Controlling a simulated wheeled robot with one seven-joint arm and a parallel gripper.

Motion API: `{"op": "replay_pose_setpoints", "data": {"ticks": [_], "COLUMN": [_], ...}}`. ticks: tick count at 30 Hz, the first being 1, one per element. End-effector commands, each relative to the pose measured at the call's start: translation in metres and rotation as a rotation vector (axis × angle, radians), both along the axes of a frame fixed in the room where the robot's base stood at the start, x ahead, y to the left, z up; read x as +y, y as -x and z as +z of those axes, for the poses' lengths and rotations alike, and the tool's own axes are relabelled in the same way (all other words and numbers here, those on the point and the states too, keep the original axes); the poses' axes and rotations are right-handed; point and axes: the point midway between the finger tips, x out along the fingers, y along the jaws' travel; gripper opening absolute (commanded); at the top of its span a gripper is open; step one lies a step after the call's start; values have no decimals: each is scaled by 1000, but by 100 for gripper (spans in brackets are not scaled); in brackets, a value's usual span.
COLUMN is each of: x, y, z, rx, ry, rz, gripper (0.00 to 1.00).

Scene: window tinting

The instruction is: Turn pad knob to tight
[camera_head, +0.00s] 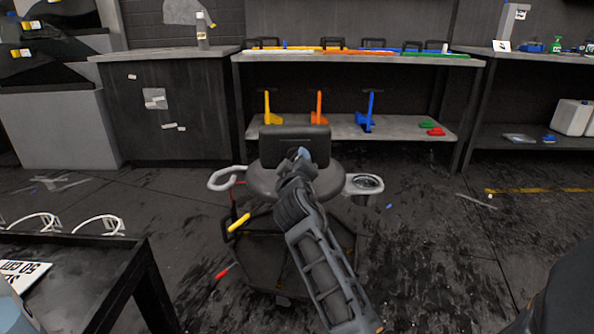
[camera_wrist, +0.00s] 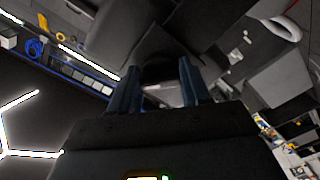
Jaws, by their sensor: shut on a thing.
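A dark stool stands in the middle of the floor, with a round grey seat (camera_head: 262,184) and a black rectangular pad (camera_head: 284,140) upright above it. My arm reaches up to the pad, and my gripper (camera_head: 303,154) is at its near face. In the wrist view, my gripper's two blue-grey fingers (camera_wrist: 159,80) stand on either side of a small dark round part, the pad knob (camera_wrist: 160,73). The fingers are shut on it. The knob's marking and turn angle do not show. In the head view my gripper hides the knob.
A grey ring holder (camera_head: 223,180) and a cup holder (camera_head: 366,184) stick out from the stool's sides. A yellow-handled tool (camera_head: 239,222) hangs low at its left. A dark table (camera_head: 100,262) stands front left. A shelf bench (camera_head: 350,60) with coloured tools is behind.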

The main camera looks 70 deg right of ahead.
Motion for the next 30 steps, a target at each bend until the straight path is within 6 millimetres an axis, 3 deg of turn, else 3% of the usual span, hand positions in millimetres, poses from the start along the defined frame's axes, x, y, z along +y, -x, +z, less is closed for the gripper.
{"op": "replay_pose_setpoints", "data": {"ticks": [12, 27, 28, 30], "x": [0, 0, 0, 0], "y": [-1, -1, -1, -1], "z": [-2, -1, -1, -1], "rx": [-153, -171, -171, -171], "ry": [-66, -73, -73, -73], "rz": [-1, 0, 0, 0], "gripper": [16, 16, 48, 54]}}
